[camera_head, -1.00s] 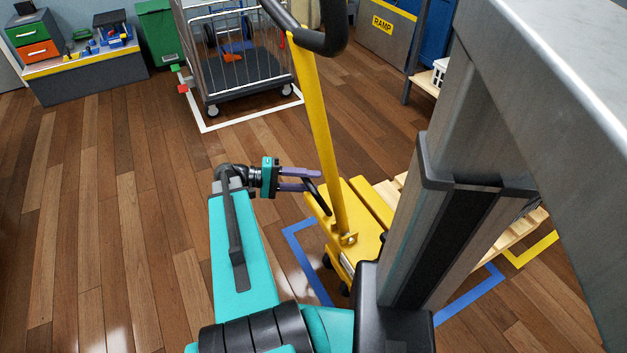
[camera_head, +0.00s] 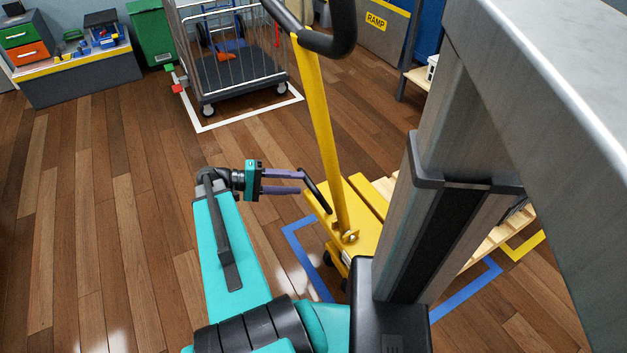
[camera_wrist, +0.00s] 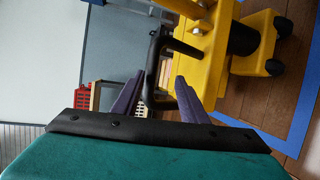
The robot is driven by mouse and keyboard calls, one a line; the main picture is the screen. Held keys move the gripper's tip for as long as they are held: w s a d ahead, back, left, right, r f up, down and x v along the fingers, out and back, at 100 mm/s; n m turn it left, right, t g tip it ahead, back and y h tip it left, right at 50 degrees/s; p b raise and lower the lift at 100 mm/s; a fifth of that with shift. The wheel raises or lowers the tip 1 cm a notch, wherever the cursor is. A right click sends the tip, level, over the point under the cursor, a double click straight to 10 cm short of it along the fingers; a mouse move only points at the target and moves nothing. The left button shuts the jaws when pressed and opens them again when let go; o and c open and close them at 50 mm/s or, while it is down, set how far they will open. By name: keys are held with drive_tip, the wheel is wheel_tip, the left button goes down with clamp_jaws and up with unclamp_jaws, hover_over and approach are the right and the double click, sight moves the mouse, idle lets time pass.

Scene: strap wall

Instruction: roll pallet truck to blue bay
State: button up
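The yellow pallet truck (camera_head: 342,215) stands at centre right with its upright yellow pole and black top handle (camera_head: 325,40). A black bar (camera_head: 317,190) sticks out from its body toward my gripper. The blue bay outline (camera_head: 305,262) shows on the floor on both sides of the truck; my column hides much of the truck and bay. My gripper (camera_head: 301,182) is open, its purple fingers apart at the bar's end. In the wrist view the black bar (camera_wrist: 154,62) appears between the open fingertips (camera_wrist: 160,80); whether they touch it I cannot tell.
A wire cage trolley (camera_head: 235,70) stands in a white floor outline behind. A workbench (camera_head: 75,75) and green bin (camera_head: 153,35) are at back left. A yellow floor outline (camera_head: 525,247) lies at right, near wooden slats (camera_head: 490,242). The floor at left is clear.

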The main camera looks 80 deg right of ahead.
drive_tip(key=w+a+f+n+t, duration=0.7)
drive_tip(key=w+a+f+n, duration=0.1)
drive_tip(key=w+a+f, duration=1.25)
drive_tip(key=a+f+n+t+y, duration=0.1)
drive_tip(key=a+f, duration=0.3)
drive_tip(key=a, duration=0.7)
drive_tip(key=w+a+f+n+t+y, duration=0.1)
drive_tip(key=a+f+n, duration=0.2)
drive_tip(key=a, duration=0.7)
drive_tip(key=a+f+n+t+y, duration=0.1)
drive_tip(key=a+f+n, duration=0.1)
drive_tip(key=a+f, duration=0.4)
drive_tip(key=a, duration=0.5)
drive_tip(key=shift+w+a+f+y, duration=0.3)
drive_tip(key=shift+a+f+y, duration=0.05)
drive_tip(key=shift+f+y, duration=0.05)
drive_tip(key=shift+c, duration=0.6)
drive_tip(key=shift+d, duration=0.15)
